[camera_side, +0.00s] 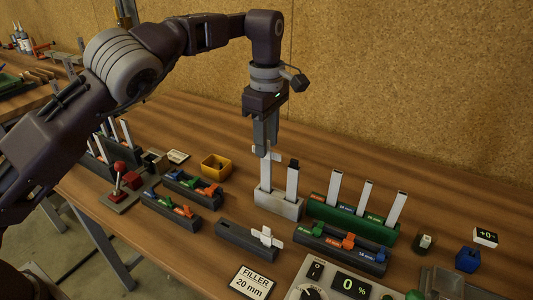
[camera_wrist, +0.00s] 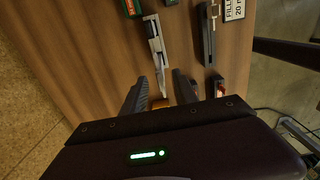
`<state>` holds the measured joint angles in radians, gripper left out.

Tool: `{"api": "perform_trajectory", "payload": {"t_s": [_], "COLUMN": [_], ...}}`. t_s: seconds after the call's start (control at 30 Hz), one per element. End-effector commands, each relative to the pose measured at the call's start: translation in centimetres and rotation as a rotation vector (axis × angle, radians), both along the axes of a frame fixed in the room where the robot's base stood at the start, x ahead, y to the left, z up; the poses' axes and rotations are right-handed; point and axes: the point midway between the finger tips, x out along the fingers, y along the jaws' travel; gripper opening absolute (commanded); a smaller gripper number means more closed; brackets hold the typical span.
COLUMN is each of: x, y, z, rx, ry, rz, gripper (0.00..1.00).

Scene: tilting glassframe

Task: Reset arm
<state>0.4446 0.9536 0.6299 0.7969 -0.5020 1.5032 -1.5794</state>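My gripper (camera_side: 266,152) points down over a light grey holder (camera_side: 278,204) with two upright white strips. Its fingertips are at the top of the left strip (camera_side: 266,176); I cannot tell from the side view whether they touch it. The right strip (camera_side: 292,181) has a dark top. In the wrist view my gripper (camera_wrist: 160,90) has its two dark fingers spread, with a gap between them. A white strip (camera_wrist: 160,72) extends toward that gap, and part of a yellow box shows behind.
A green holder (camera_side: 318,208) with several white strips stands to the right. Dark racks (camera_side: 345,248) with coloured clips, a grey rail (camera_side: 240,236), a yellow bin (camera_side: 216,165), a red-knobbed lever (camera_side: 119,168) and a display box (camera_side: 350,286) surround it. Bare wood lies behind.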

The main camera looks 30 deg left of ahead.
Motion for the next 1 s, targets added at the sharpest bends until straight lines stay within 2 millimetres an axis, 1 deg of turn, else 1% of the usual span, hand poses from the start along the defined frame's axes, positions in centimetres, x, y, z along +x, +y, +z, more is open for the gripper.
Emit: {"api": "perform_trajectory", "payload": {"t_s": [0.5,0.57,0.67,0.7,0.77,0.8,0.87,0.9,0.97,1.0], "x": [0.0,-0.2,-1.4,-2.7,-5.5,-7.7,-11.5,-14.3,-18.7,-21.6], "y": [0.1,0.7,3.3,4.7,6.9,8.0,9.3,10.0,10.6,11.0], "z": [0.3,1.2,5.3,7.6,10.8,12.5,14.5,15.4,16.1,16.1], "rx": [-0.001,-0.012,-0.064,-0.092,-0.124,-0.135,-0.135,-0.122,-0.081,-0.040], "ry": [-0.001,-0.009,-0.051,-0.079,-0.132,-0.169,-0.227,-0.264,-0.319,-0.353], "rz": [-0.001,-0.010,-0.074,-0.127,-0.237,-0.324,-0.466,-0.569,-0.735,-0.849], "gripper": [0.35,0.35,0.35,0.35,0.35,0.35,0.35,0.35,0.35,0.35]}}
